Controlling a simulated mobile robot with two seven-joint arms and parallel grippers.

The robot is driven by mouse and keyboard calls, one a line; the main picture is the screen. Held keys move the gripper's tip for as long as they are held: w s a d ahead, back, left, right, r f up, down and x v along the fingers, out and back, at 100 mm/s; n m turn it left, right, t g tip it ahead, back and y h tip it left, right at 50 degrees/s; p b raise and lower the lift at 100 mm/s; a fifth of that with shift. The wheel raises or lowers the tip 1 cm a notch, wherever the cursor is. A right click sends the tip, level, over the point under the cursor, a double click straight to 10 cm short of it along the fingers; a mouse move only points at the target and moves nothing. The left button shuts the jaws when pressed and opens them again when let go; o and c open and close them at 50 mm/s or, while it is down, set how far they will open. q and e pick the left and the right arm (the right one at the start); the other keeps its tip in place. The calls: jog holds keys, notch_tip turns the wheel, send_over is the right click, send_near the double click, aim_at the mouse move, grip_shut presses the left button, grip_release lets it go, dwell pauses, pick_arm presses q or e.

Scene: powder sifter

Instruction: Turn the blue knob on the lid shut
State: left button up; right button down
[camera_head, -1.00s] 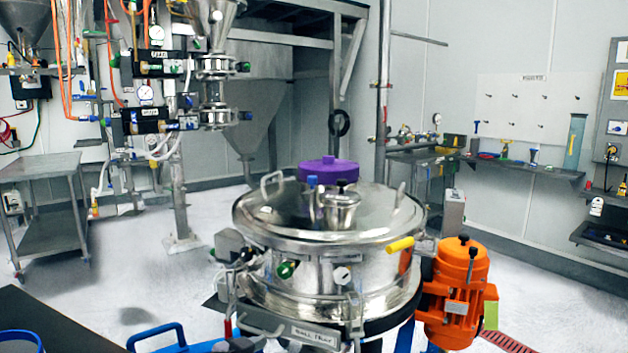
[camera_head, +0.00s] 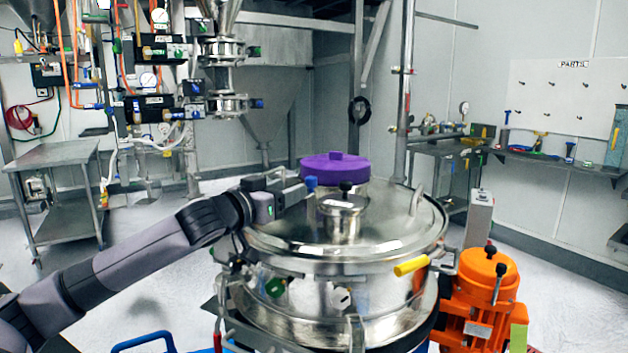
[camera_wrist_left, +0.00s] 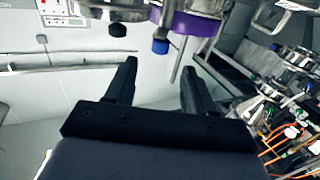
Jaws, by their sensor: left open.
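The blue knob (camera_head: 311,183) stands on the steel lid (camera_head: 385,225) of the round sifter, beside a small capped port with a black knob (camera_head: 346,187). My left gripper (camera_head: 298,186) reaches over the lid from the left, its tips close to the blue knob. In the left wrist view my left gripper (camera_wrist_left: 158,72) is open and empty, with its two black fingers apart. The blue knob (camera_wrist_left: 160,47) shows upside down beyond the gap between the fingertips. I cannot tell whether a finger touches it. My right gripper is not in view.
A bar handle (camera_head: 416,200) rises on the lid's right side, and a yellow handle (camera_head: 411,265) sticks out at the front right. An orange motor (camera_head: 487,285) stands right of the sifter. A steel table (camera_head: 60,155) is at far left.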

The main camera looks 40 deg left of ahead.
aim_at(308, 181)
pick_arm(q)
jog(key=shift+w+a+r+p, duration=0.15)
jog(key=shift+w+p, duration=0.3)
jog(key=shift+w, duration=0.45)
jog(key=shift+w+a+p, duration=0.2)
jog(key=shift+w+p, duration=0.65)
jog(key=shift+w, duration=0.65)
jog(key=shift+w+p, duration=0.35)
jog(key=shift+w, duration=0.55)
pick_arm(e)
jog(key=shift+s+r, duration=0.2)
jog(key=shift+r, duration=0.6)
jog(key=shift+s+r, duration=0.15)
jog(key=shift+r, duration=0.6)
pick_arm(q)
grip_shut()
